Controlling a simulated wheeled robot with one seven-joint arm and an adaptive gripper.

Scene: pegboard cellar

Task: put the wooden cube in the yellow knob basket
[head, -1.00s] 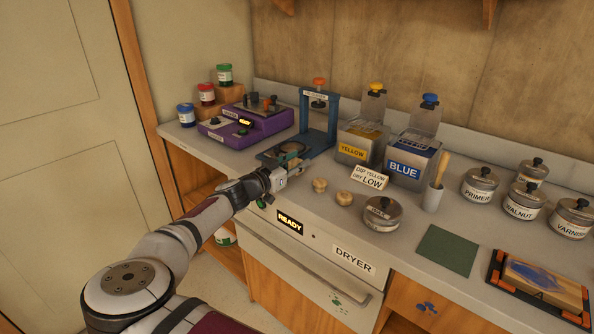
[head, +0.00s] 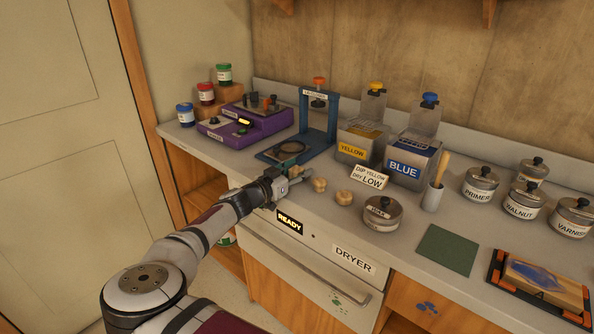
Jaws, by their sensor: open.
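Two small pale wooden pieces stand on the counter: one (head: 319,184) just right of my gripper, the other (head: 343,197) a little farther right and nearer the front edge. They look rounded at this size, and I cannot tell which is the cube. The yellow knob basket (head: 375,106) is a mesh basket with a yellow knob on top, above the tank labelled YELLOW (head: 356,151). My gripper (head: 300,177) is open, low over the counter's front edge, left of the nearer wooden piece and apart from it.
A blue-framed press (head: 333,122) stands behind my gripper, with a purple machine (head: 243,124) to its left. The blue knob basket (head: 428,116) is right of the yellow one. A sign (head: 369,176), a lidded tin (head: 382,213) and a cup (head: 433,198) stand right of the wooden pieces.

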